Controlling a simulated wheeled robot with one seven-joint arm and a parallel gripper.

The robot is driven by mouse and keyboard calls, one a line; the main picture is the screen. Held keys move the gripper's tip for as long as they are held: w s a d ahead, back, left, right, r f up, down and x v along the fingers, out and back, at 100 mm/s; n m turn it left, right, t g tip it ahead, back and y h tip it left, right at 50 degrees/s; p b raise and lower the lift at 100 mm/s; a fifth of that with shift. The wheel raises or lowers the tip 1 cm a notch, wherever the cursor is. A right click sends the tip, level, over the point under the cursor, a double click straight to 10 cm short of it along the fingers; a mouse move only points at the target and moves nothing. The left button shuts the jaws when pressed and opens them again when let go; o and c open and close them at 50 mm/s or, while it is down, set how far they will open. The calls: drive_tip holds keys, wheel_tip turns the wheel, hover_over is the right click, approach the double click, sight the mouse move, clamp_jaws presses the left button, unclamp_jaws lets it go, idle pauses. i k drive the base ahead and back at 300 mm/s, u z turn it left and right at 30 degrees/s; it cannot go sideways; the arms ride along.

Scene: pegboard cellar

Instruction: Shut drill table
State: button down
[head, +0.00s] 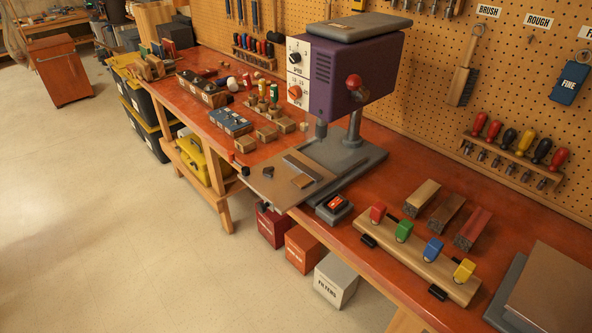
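The drill press has a purple head (355,72) with dials on its left face and a red knob, above a grey base (350,160) on the orange-red workbench. The drill table (287,182) is a flat tan-grey plate in front of the base. It juts out past the bench's front edge over the floor. A dark knob or clamp (265,207) shows at its front edge, and small dark pieces and a strip lie on top. My gripper is not in view.
A small dark box with a red switch (335,205) sits right of the plate. A wooden rack with coloured blocks (415,255) is farther right. Wooden blocks (267,134) stand left. Boxes (304,248) are on the floor below. The floor at left (90,220) is clear.

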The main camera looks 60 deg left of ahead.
sight(296, 178)
drive_tip(key=u, duration=2.25)
drive_tip(key=i, duration=0.75)
drive_tip(key=u, duration=0.45)
